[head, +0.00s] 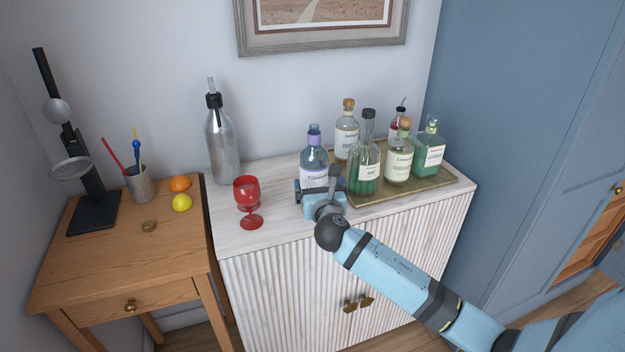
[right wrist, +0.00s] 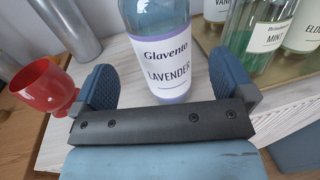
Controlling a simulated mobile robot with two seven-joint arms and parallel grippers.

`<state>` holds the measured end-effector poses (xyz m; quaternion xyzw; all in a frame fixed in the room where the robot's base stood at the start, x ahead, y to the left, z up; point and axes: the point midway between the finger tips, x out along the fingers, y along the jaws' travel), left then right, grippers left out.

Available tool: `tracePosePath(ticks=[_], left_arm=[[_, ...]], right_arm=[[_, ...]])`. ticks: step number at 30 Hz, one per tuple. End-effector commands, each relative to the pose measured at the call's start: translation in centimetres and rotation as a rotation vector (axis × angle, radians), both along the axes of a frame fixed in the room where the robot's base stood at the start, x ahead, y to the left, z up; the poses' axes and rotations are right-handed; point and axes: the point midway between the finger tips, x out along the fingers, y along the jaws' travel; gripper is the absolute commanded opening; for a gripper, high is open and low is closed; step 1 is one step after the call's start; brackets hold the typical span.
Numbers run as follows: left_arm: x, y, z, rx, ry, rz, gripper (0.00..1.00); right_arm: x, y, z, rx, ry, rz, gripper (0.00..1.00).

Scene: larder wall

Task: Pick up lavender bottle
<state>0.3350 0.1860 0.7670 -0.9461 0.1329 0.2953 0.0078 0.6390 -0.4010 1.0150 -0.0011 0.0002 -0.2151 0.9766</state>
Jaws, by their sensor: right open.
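The lavender bottle (head: 314,163) is clear with a purple neck band and a white label. It stands upright on the white cabinet, left of the tray. In the right wrist view the two pads of the right gripper (right wrist: 160,85) stand apart, one to each side of the bottle. I cannot tell whether either pad touches it. My left gripper is not in view.
A red goblet (head: 248,190) stands left of the gripper, near its left pad in the wrist view. A tray (head: 400,193) with several bottles is close on the right, including a green mint bottle (head: 363,175). A silver bottle (head: 220,148) stands at the back left.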

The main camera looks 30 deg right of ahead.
Motion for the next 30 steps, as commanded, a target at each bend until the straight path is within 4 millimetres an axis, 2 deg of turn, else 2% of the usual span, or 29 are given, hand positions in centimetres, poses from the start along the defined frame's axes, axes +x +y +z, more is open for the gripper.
tracePosePath(ticks=[3,10,18,27,28,30], left_arm=[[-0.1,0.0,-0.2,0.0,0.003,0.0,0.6],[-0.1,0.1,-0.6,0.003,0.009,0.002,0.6],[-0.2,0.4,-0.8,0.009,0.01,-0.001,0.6],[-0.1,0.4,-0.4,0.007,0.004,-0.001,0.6],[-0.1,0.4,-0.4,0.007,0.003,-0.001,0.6],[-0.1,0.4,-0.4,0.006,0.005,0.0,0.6]], right_arm=[[1.7,-0.7,0.0,0.001,0.0,0.0,1.0],[3.2,-1.5,0.0,0.002,-0.001,0.0,1.0],[6.6,-3.2,-0.1,0.003,0.0,0.001,1.0],[7.2,-3.5,-0.1,0.004,0.001,0.001,1.0],[7.2,-3.5,-0.1,0.004,0.001,0.001,0.98],[7.2,-3.5,-0.1,0.004,0.001,0.001,0.82]])
